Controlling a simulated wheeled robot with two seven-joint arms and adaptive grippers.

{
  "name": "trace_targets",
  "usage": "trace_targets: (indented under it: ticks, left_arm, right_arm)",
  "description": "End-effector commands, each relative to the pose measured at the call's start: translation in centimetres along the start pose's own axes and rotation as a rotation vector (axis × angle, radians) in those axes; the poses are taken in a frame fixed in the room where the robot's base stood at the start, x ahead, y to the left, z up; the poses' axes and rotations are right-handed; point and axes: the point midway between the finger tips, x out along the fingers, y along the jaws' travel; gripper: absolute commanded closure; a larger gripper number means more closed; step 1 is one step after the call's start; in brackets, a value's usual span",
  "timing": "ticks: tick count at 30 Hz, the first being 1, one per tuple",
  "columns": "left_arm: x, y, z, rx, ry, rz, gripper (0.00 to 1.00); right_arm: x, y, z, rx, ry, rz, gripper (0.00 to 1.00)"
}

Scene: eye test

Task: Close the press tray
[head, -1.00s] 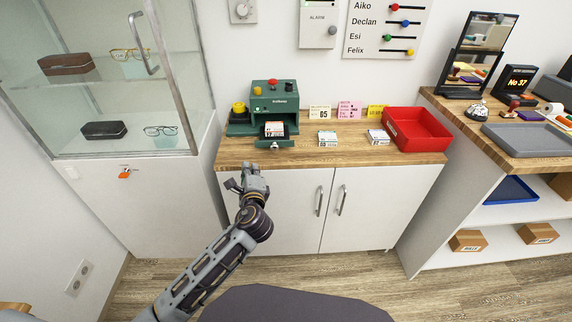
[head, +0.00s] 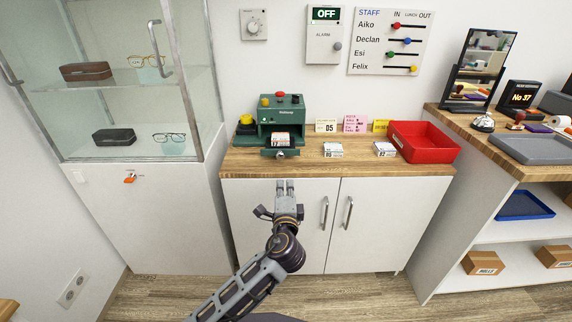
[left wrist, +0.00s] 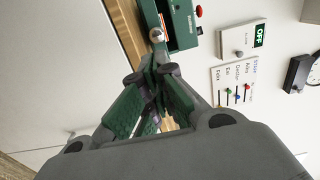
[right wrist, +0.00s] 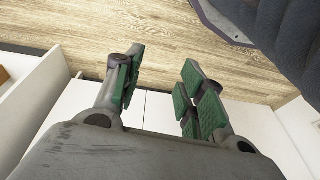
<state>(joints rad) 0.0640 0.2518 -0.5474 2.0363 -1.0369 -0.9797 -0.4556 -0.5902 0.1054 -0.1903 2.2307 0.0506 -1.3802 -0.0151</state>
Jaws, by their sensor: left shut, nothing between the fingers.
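The green press (head: 283,112) stands on the wooden counter against the wall. Its tray (head: 266,153) sticks out at the front, with a white and orange printed block (head: 282,139) on it. A round metal knob (left wrist: 156,34) is on the tray's front. My left gripper (head: 285,184) is shut and empty, just in front of the counter and below the tray. In the left wrist view its fingertips point at the knob; I cannot tell whether they touch it. My right gripper (right wrist: 163,62) is open and empty above the floor beside the white cabinet, outside the head view.
A yellow button (head: 246,120) is at the press's left. Two printed blocks (head: 333,150) and a red bin (head: 423,142) stand to the right on the counter. A glass cabinet (head: 130,115) rises on the left. White cupboard doors with handles (head: 324,213) lie below.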

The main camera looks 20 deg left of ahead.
Motion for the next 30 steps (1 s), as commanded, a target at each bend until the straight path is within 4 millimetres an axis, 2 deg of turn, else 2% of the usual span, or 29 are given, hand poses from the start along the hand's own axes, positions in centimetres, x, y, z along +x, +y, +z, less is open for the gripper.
trace_targets:
  ticks: [8,14,30]
  left_arm:
    - [0.2,0.0,0.0,0.001,0.000,0.000,1.00]
    - [1.1,0.1,0.0,0.002,-0.001,0.001,1.00]
    - [6.2,0.0,0.0,0.002,-0.001,-0.001,1.00]
  right_arm:
    - [0.0,0.0,0.0,0.000,0.001,0.000,0.60]
    - [-0.1,0.0,-0.1,0.000,0.004,-0.001,0.60]
    - [-1.1,-0.3,-0.6,0.000,0.030,-0.007,0.60]
